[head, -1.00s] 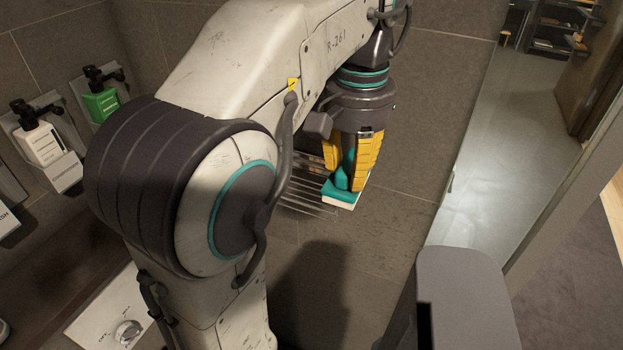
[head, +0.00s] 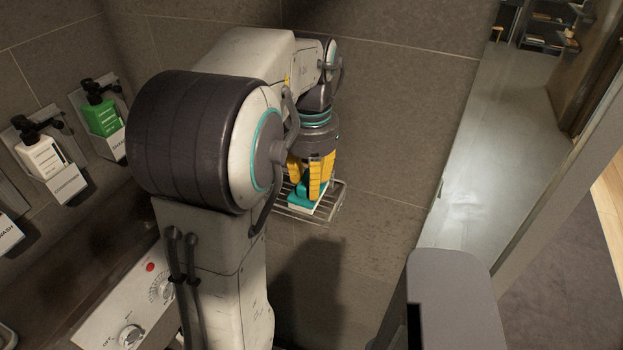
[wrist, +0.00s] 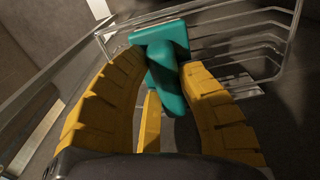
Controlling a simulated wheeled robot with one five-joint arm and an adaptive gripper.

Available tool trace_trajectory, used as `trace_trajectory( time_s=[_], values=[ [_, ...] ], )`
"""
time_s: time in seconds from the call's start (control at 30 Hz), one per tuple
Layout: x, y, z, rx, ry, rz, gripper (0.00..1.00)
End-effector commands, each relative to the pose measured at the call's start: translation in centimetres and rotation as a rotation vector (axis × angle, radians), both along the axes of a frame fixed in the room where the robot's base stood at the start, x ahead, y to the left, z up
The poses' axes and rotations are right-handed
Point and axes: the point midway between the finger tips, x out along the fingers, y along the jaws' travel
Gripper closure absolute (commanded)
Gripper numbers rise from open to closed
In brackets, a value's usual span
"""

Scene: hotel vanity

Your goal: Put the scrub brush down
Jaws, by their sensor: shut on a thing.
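The scrub brush (head: 303,193) has a teal body and a pale underside. It also shows in the wrist view (wrist: 163,62). My gripper (head: 312,178) has yellow fingers pointing down and is shut on the brush's teal handle; in the wrist view (wrist: 160,95) the fingers stand on either side of it. The brush is at a metal wire rack (head: 330,208) on the wall, over its bars. I cannot tell if the brush touches the rack. Part of the rack is hidden behind my arm and gripper.
A white dispenser (head: 42,157) and a green dispenser (head: 102,117) are mounted on the left wall. A white control panel with a knob (head: 131,336) is at lower left. A pale floor (head: 492,130) shows beyond the wall at right.

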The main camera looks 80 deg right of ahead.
Motion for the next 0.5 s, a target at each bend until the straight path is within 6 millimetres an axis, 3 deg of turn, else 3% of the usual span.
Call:
trace_trajectory(
  time_s=[0.2, 0.5],
  values=[
    [0.0, 0.0, -2.0, 0.001, 0.000, 0.000, 1.00],
    [0.0, 0.0, -2.2, -0.001, 0.000, 0.000, 1.00]
  ],
)
